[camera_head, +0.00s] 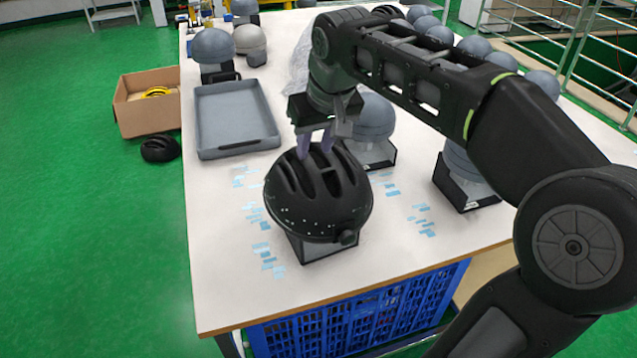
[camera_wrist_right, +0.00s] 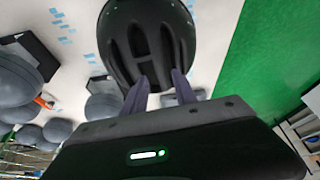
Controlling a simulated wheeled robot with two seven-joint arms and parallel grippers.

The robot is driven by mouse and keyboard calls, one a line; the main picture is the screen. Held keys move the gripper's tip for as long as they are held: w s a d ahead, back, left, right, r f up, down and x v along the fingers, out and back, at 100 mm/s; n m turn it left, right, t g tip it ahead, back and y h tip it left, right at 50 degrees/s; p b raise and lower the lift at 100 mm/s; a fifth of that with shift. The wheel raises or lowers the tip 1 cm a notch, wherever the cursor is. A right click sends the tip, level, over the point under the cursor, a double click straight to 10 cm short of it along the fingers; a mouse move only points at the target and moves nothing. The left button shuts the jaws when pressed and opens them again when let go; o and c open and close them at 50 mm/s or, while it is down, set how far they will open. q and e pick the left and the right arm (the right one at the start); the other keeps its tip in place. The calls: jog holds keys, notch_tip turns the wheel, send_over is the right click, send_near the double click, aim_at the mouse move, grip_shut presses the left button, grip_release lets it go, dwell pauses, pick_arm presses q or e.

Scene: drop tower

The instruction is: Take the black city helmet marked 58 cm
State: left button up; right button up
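A black vented helmet (camera_head: 318,195) sits on a stand with a dark base (camera_head: 322,245) near the table's front edge. Its size marking cannot be read. My right gripper (camera_head: 315,143) is above its rear top, fingers pointing down with the tips at the vents. The helmet (camera_wrist_right: 148,40) also shows in the right wrist view, where the two fingers (camera_wrist_right: 160,82) stand apart with helmet shell between their tips. Whether they press on it cannot be told. My left gripper is not in view. Another black helmet (camera_head: 160,148) lies on the floor.
The white table (camera_head: 225,285) carries a grey tray (camera_head: 237,118), several grey dome headforms (camera_head: 376,115) on stands and light-blue paper bits. A cardboard box (camera_head: 147,103) with something yellow is on the green floor. A blue crate (camera_head: 360,318) is under the table. A railing stands at right.

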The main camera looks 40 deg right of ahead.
aim_at(308, 162)
jog(key=shift+w+p+x, duration=0.2)
jog(key=shift+p+x, duration=0.15)
jog(key=shift+x, duration=2.25)
jog(key=shift+r, duration=0.1)
grip_shut()
